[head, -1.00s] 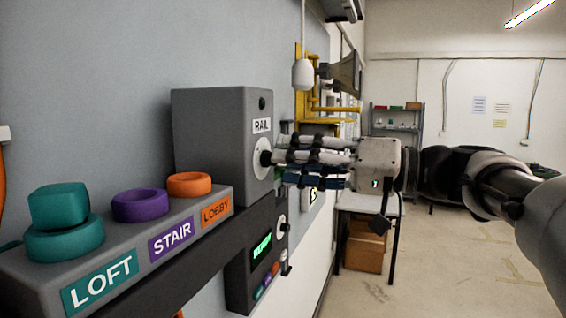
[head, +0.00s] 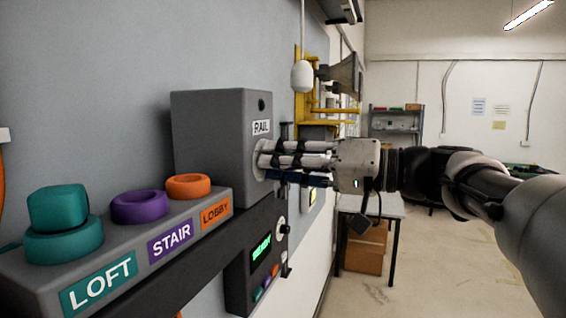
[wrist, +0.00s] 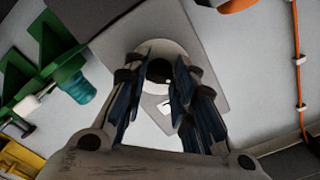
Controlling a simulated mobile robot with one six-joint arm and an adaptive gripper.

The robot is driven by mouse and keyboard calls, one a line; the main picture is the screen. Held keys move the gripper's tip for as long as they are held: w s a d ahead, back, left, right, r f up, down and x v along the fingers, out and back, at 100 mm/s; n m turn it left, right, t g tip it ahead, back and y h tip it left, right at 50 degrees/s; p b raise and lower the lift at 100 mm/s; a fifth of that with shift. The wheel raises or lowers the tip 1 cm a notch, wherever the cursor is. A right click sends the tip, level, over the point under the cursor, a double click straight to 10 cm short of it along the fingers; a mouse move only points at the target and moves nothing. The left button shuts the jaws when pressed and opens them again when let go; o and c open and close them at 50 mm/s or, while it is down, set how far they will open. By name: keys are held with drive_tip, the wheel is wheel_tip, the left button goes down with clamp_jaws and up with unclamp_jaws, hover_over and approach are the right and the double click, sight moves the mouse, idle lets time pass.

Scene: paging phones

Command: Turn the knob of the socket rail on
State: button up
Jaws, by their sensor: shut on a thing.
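The grey socket rail box (head: 208,135), labelled RAIL, is mounted on the wall left of centre in the head view. Its right-hand face carries a pale round plate with a dark knob. In the wrist view the dark knob (wrist: 159,70) sits in the middle of the pale plate (wrist: 146,48). My gripper (head: 266,154) reaches in from the right, its fingertips at the plate. In the wrist view my gripper (wrist: 160,77) has its fingers on both sides of the knob, shut on it. The fingers hide the knob in the head view.
A shelf-like unit left of the box carries teal LOFT (head: 64,232), purple STAIR (head: 140,206) and orange LOBBY (head: 188,187) pieces. A panel with a green display (head: 261,249) hangs below. A yellow bracket (head: 320,122) and horn (head: 346,76) stand beyond. Floor at right is clear.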

drive_tip(key=c, duration=0.3)
drive_tip(key=shift+m, duration=0.4)
drive_tip(key=m+p, duration=1.3)
drive_tip(key=m, duration=0.4)
drive_tip(key=shift+r, duration=0.15)
idle(0.5)
drive_tip(key=o, duration=1)
